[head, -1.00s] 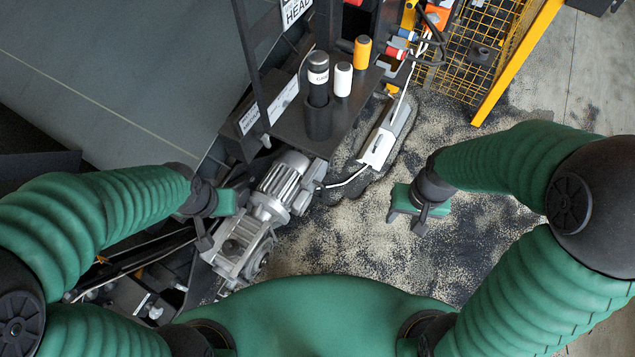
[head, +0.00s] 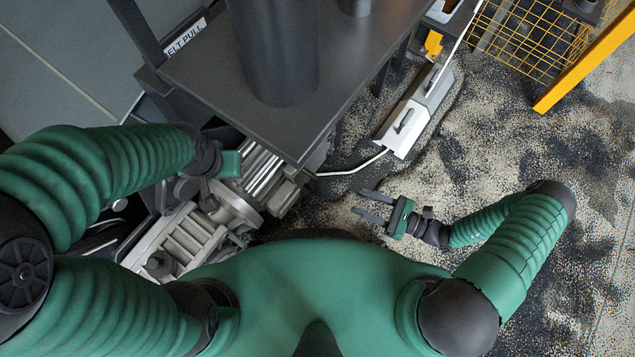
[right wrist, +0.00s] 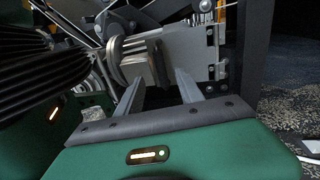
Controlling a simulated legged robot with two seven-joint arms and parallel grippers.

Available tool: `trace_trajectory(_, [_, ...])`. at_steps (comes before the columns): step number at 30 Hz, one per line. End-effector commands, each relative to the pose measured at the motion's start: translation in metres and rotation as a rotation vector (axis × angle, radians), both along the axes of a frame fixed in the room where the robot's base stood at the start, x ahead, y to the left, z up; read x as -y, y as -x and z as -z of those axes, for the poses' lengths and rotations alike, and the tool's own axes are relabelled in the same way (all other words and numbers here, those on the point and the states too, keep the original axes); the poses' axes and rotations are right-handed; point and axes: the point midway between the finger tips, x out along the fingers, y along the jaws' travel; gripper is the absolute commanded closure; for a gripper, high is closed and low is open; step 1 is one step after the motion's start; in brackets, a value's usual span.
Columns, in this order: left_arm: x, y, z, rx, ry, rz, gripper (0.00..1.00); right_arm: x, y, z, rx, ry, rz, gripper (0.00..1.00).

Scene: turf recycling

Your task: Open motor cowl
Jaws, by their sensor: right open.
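The finned silver motor (head: 263,172) lies under the edge of a dark shelf, joined to a pale gearbox (head: 180,245). I cannot tell its cowl apart from its housing. The motor also shows in the right wrist view (right wrist: 130,58), beyond the jaws. My right gripper (head: 369,205) is open and empty, right of the motor and apart from it, with its fingers pointing left. Its two fingers also show in the right wrist view (right wrist: 160,77). My left gripper (head: 228,164) is over the left part of the motor; its fingers are hidden.
The dark shelf (head: 205,72) with a large dark cylinder (head: 275,50) overhangs the motor. A white box (head: 412,118) with a cable lies on the grit-covered floor. A yellow mesh guard (head: 535,45) stands at the upper right. The floor at right is clear of large objects.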

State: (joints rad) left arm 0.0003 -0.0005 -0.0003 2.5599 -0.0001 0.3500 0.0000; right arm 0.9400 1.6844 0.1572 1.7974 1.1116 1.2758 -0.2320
Motion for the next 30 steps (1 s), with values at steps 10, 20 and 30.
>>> trace_trajectory(10, [0.0, 0.0, 0.037, 0.0, 0.0, 0.0, 0.64, -0.084, -0.036, 0.005, -0.001, 0.001, -0.01, 0.56])
trace_trajectory(20, [0.0, 0.0, 0.056, -0.001, 0.0, 0.0, 0.64, -0.131, -0.059, 0.002, -0.002, 0.001, -0.007, 0.56])
trace_trajectory(30, [0.0, 0.0, 0.055, -0.001, 0.0, 0.001, 0.64, -0.133, -0.06, 0.0, -0.002, 0.002, -0.006, 0.65])
